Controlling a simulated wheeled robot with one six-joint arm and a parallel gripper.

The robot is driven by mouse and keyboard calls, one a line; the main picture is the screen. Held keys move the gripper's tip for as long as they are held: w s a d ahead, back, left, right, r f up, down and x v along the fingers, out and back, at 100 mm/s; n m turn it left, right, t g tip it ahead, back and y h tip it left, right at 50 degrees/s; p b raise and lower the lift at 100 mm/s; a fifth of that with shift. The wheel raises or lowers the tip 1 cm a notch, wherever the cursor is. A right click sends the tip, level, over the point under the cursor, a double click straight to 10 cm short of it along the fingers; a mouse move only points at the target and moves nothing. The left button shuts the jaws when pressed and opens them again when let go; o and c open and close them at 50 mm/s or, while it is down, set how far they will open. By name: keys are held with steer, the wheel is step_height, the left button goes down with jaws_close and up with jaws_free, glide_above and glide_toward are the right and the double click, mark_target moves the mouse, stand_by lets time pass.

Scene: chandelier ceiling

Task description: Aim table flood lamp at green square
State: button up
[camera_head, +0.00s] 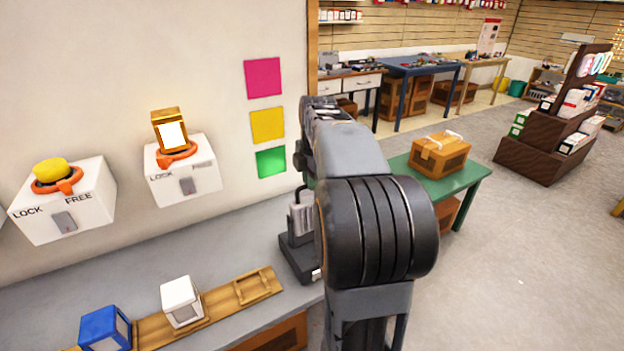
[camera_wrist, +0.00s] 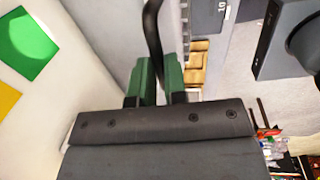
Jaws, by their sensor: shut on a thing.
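The green square (camera_head: 271,162) is on the wall below a yellow and a magenta one. In the wrist view, the green square (camera_wrist: 28,47) at upper left carries a brighter round patch on its left part. My gripper (camera_wrist: 160,75) has green fingers, shut on a black curved bar (camera_wrist: 153,25). I cannot tell for sure that the bar belongs to the table flood lamp. A dark base with a grey upright part (camera_head: 299,258) stands on the bench, partly behind my arm; it may be the lamp.
A blue block (camera_head: 103,329) and white block (camera_head: 181,301) sit on a wooden rail.

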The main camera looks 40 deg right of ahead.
jaws_close()
steer(key=shift+s+f+t+b, duration=0.2)
steer(key=shift+s+t+b, duration=0.15)
steer(key=shift+b, duration=0.5)
steer(key=shift+s+r, duration=0.1)
steer(key=shift+s, duration=0.05)
steer(key=shift+r, duration=0.1)
steer(key=o, duration=0.7)
jaws_free()
steer(key=shift+r, duration=0.1)
steer(key=s+r+p, duration=0.1)
steer(key=r, duration=0.8)
steer(key=s+r+p, duration=0.1)
steer(key=r, duration=0.3)
steer(key=shift+s+a+r+p, duration=0.2)
steer(key=shift+s+a+p, duration=0.05)
steer(key=shift+s+p, duration=0.05)
